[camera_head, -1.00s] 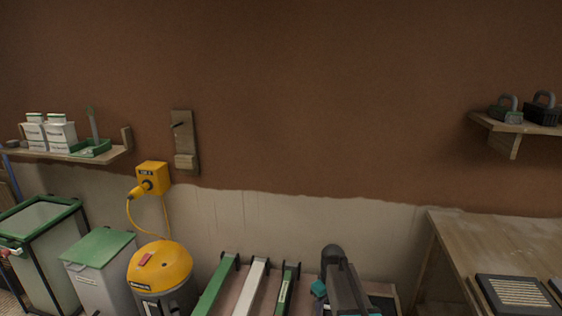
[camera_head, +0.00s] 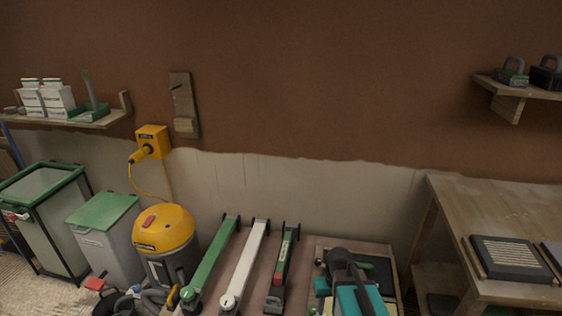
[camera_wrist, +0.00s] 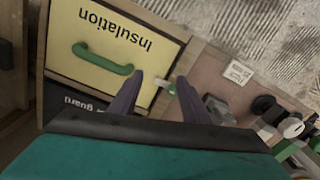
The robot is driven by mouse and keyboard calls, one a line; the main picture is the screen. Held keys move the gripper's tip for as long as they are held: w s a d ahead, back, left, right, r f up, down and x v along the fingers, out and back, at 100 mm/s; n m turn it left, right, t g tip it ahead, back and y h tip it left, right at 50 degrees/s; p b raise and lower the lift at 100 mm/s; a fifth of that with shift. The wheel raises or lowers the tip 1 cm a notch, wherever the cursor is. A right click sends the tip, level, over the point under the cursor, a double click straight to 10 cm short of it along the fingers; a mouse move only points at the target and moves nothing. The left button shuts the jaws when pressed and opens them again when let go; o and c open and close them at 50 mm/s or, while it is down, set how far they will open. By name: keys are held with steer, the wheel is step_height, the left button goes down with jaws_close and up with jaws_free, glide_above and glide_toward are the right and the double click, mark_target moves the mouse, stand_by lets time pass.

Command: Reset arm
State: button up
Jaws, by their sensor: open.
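My arm, dark with a teal part, shows at the bottom of the head view, right of the middle; its jaws cannot be made out there. In the wrist view my gripper (camera_wrist: 158,88) has its two purple-grey fingers apart, with nothing between the tips. Beyond the fingers is a yellow drawer front (camera_wrist: 88,28) lettered "Insulation", seen upside down, with a green handle (camera_wrist: 103,60). A dark panel with white lettering, partly hidden, lies beside it.
A yellow-topped vacuum (camera_head: 163,228), a green-lidded bin (camera_head: 104,212) and a green-framed bin (camera_head: 42,187) stand at the left. Long green and white tools (camera_head: 243,265) lie left of my arm. A wooden bench (camera_head: 500,205) stands at the right. Shelves (camera_head: 100,121) hang on the wall.

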steer(key=s+f+g+p, duration=0.1)
steer(key=s+f, duration=0.3)
steer(key=s, duration=0.5)
steer(key=s+f+g+p, duration=0.2)
steer(key=s+f, duration=0.3)
steer(key=s, duration=0.5)
steer(key=s+f+m+g+p, duration=0.1)
steer(key=s+f+g, duration=0.1)
steer(key=s+f, duration=0.3)
steer(key=s, duration=0.4)
steer(key=shift+s+f+p, duration=0.2)
steer(key=shift+s+p, duration=0.15)
steer(key=shift+s, duration=0.05)
